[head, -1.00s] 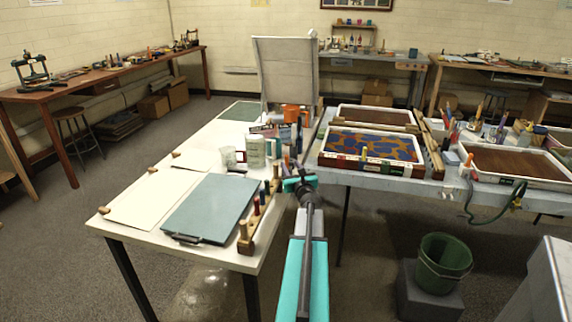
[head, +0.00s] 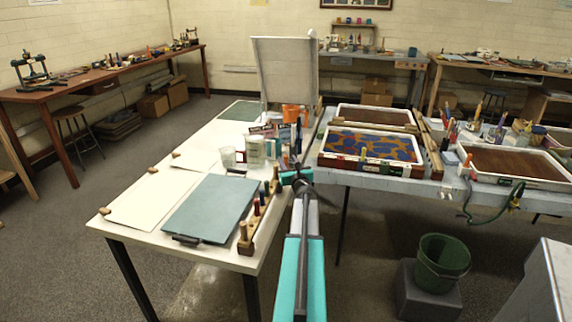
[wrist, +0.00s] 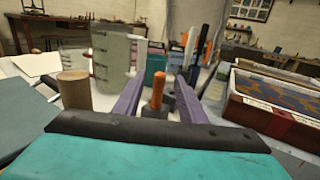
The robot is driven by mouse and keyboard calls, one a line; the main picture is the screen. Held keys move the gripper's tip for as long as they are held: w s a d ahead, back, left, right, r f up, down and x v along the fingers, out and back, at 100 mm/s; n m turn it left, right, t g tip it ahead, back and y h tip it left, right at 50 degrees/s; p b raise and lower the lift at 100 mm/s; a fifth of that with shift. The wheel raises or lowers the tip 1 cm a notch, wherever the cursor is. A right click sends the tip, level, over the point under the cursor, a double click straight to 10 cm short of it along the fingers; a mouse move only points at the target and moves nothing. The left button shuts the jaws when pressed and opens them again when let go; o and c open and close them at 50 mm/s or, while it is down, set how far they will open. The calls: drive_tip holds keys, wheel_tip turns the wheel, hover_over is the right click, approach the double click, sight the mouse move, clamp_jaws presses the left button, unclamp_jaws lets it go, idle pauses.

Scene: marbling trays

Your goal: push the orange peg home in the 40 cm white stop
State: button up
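In the wrist view an orange peg (wrist: 158,90) stands upright with its lower end in a dark collar. My gripper (wrist: 160,78) has its two purple fingers spread, one on each side of the peg, with a visible gap to it on both sides. The fingers hold nothing. What lies under the collar is hidden by my gripper's body, and I cannot make out the 40 cm white stop or its marking. In the head view my gripper (head: 298,178) is at the right edge of the white table (head: 133,215); the peg cannot be picked out there.
A wooden cylinder (wrist: 74,90) stands left of my fingers in the wrist view. A pale cup (head: 255,150) and several tools stand beyond. A rack of pegs (head: 247,238) lies at the table's near edge. A patterned tray (head: 360,166) is to the right.

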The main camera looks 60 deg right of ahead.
idle(0.5)
clamp_jaws()
drive_tip(key=shift+r, duration=0.15)
drive_tip(key=s+a+r+b, duration=0.1)
drive_tip(key=s+a+r, duration=0.3)
drive_tip(key=s+a, duration=0.7)
drive_tip(key=shift+s+a+r, duration=0.15)
drive_tip(key=shift+a+r, duration=0.05)
drive_tip(key=shift+r, duration=0.15)
idle(0.6)
drive_tip(key=shift+r, duration=0.1)
idle(0.5)
